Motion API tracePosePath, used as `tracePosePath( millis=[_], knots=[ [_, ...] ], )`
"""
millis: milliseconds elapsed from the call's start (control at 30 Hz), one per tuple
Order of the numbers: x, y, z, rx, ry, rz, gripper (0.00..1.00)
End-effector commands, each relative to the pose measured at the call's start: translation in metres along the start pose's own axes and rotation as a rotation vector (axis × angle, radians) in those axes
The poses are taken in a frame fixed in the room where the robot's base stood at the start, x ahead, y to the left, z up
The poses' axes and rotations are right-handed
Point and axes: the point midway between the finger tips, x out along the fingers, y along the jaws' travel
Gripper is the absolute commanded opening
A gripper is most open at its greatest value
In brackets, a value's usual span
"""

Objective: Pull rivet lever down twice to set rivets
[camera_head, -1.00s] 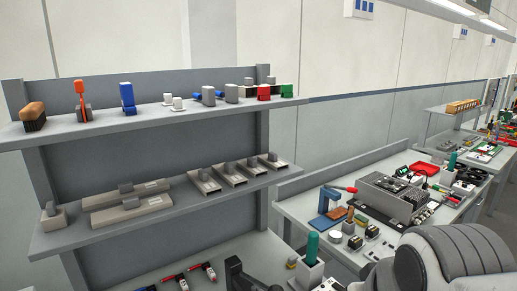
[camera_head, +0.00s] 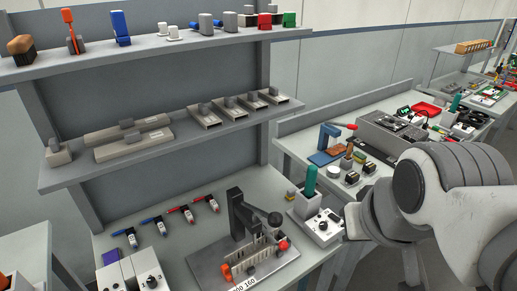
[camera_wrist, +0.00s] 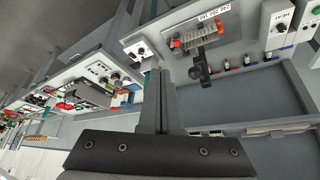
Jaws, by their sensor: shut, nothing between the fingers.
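A tool with a black upright lever or post (camera_head: 236,212) stands on a grey base plate (camera_head: 285,268) on the bench in the head view. A dark round knob (camera_head: 274,219) is beside it, and a comb-like row with orange and red knobs (camera_head: 260,258) is in front. I cannot tell for certain which part is the rivet lever. In the wrist view the tool's dark arm (camera_wrist: 200,68) is upper right of my gripper (camera_wrist: 158,72). My gripper is shut and empty, apart from the tool. Its fingers are hidden in the head view.
A control box (camera_head: 319,229) stands right of the tool. Several small red and blue tools (camera_head: 180,214) lie behind it on the left. Shelves (camera_head: 160,145) overhang the back. A crowded second bench (camera_head: 300,145) is to the right.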

Motion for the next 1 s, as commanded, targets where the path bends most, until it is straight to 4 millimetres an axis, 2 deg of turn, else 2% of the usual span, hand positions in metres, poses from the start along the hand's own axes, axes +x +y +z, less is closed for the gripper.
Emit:
tracePosePath(
  millis=[33,233,400,433,700,800,1000],
  knots=[
    [0.000,0.000,0.000,0.000,0.000,0.000,0.02],
    [-0.001,-0.004,-0.011,0.010,-0.032,-0.008,0.38],
    [0.002,-0.018,-0.043,0.048,-0.129,-0.021,0.68],
    [0.003,-0.022,-0.049,0.055,-0.149,-0.022,0.72],
    [0.026,-0.059,-0.103,0.125,-0.328,-0.008,0.72],
    [0.039,-0.074,-0.118,0.147,-0.389,0.007,0.72],
    [0.060,-0.096,-0.136,0.177,-0.469,0.037,0.72]
  ],
)
